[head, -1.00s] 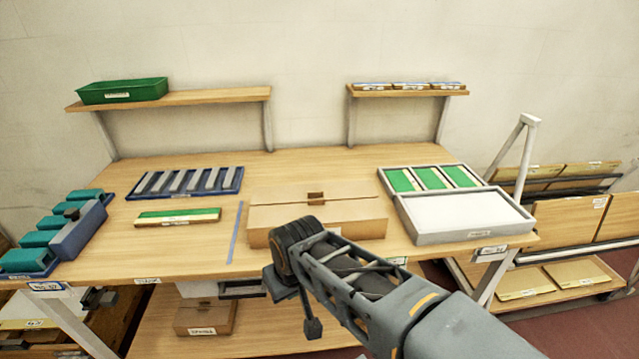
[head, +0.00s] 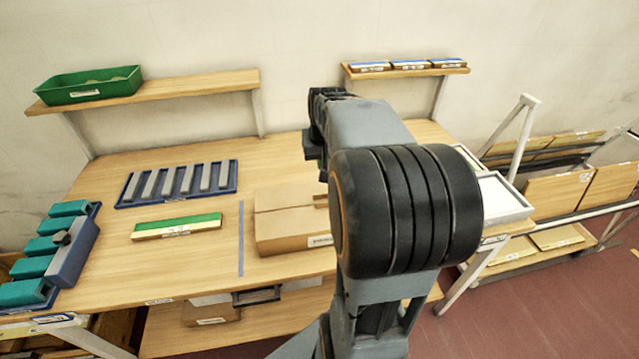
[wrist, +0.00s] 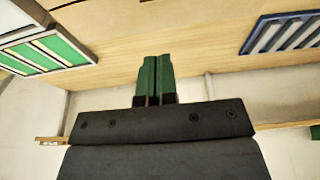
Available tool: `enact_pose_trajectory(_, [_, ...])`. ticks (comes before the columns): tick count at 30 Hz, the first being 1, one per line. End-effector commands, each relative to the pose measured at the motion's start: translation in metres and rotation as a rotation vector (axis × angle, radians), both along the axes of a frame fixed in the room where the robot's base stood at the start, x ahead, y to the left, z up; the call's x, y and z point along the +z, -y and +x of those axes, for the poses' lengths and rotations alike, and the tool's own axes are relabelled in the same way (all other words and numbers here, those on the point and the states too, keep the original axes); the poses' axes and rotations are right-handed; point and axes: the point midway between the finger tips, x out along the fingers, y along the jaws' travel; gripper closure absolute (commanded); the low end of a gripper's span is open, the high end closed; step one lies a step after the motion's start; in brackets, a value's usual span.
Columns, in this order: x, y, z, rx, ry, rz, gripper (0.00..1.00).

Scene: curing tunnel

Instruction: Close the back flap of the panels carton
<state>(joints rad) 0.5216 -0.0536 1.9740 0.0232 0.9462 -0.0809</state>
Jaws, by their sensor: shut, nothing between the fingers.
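The brown panels carton (head: 285,232) stands on the table, its right part hidden behind my arm in the head view. Both top flaps look flat along a seam across the lid, the back flap (head: 285,196) on the far side; I cannot tell whether it lies fully down. A sliver of brown at the top left of the wrist view may be the carton. My gripper (wrist: 155,78) has green fingers, shut together with nothing between them. In the head view the arm's end is beyond the carton, towards the back of the table, its fingertips unclear.
A blue tray of grey bars (head: 180,183) and a green-topped panel stack (head: 177,226) lie left of the carton. A blue tape strip (head: 241,238) runs between. A white tray (head: 503,197) stands right. Shelves (head: 160,91) hang over the back.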

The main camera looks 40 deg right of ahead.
Motion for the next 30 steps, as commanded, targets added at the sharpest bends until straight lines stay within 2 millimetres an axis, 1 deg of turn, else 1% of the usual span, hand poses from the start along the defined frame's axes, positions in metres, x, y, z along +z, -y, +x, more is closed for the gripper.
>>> enact_pose_trajectory(3, [-0.023, 0.002, 0.005, 0.0, -0.005, 0.003, 1.0])
enact_pose_trajectory(9, [-0.06, 0.007, 0.014, 0.0, -0.004, 0.002, 1.0])
enact_pose_trajectory(13, [-0.081, 0.009, 0.019, -0.001, -0.003, 0.002, 1.0])
enact_pose_trajectory(15, [-0.09, 0.009, 0.018, -0.001, -0.003, 0.002, 1.0])
enact_pose_trajectory(21, [-0.109, 0.009, 0.018, 0.0, 0.0, 0.001, 1.0])
enact_pose_trajectory(25, [-0.115, 0.008, 0.018, 0.0, 0.001, 0.0, 1.0])
enact_pose_trajectory(30, [-0.118, 0.008, 0.018, 0.0, 0.003, 0.0, 1.0])
